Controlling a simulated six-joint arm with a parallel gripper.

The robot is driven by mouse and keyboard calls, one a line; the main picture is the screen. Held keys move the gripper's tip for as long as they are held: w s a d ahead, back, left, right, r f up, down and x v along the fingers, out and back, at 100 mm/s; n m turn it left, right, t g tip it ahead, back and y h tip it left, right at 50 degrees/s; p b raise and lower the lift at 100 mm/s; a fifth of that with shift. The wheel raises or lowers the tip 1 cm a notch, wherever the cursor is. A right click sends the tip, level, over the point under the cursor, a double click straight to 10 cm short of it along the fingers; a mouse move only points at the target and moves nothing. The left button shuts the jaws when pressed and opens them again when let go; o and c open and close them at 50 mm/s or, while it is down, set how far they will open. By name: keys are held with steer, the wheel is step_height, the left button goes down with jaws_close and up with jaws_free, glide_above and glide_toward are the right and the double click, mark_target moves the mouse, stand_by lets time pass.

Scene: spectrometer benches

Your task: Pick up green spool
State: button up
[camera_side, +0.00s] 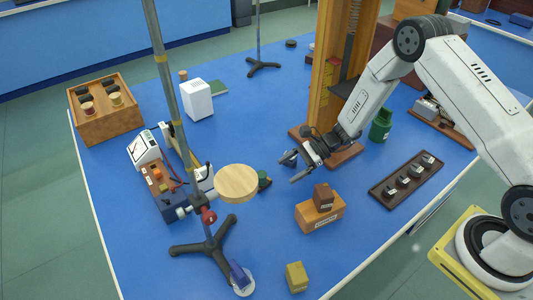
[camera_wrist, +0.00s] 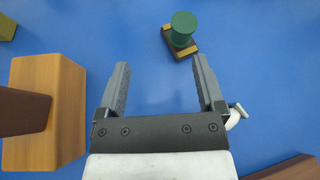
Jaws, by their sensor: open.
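The green spool (camera_wrist: 183,24) stands on a small wood-and-black block (camera_wrist: 181,48) in the wrist view, ahead of my right finger and apart from it. In the side view the green spool (camera_side: 263,177) shows small and partly hidden behind a round wooden disc. My gripper (camera_side: 292,169) is open and empty above the blue table, to the right of the spool in the side view. In the wrist view both fingers of my gripper (camera_wrist: 160,65) are spread with bare blue table between them.
A round wooden disc (camera_side: 237,182) on a stand is beside the spool. A labelled wooden box (camera_side: 318,216) bears a brown block (camera_side: 323,197). A wooden tower (camera_side: 325,75), a green canister (camera_side: 380,127) and a dark rack (camera_side: 403,181) are nearby. A yellow block (camera_side: 296,277) stands in front.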

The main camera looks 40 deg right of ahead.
mark_target(264, 173)
steer(key=shift+m+y, duration=0.5)
steer(key=shift+m, duration=0.2)
steer(key=w+a, duration=0.1)
steer(key=w+a+f, duration=0.1)
steer(key=w+a, duration=0.1)
steer(key=shift+w+a+f, duration=0.1)
steer(key=shift+a+f, duration=0.1)
steer(key=shift+f, duration=0.15)
steer(key=shift+w+a, duration=0.2)
steer(key=shift+w, duration=0.2)
steer(key=shift+a, duration=0.1)
steer(key=shift+x, duration=2.35)
jaws_close()
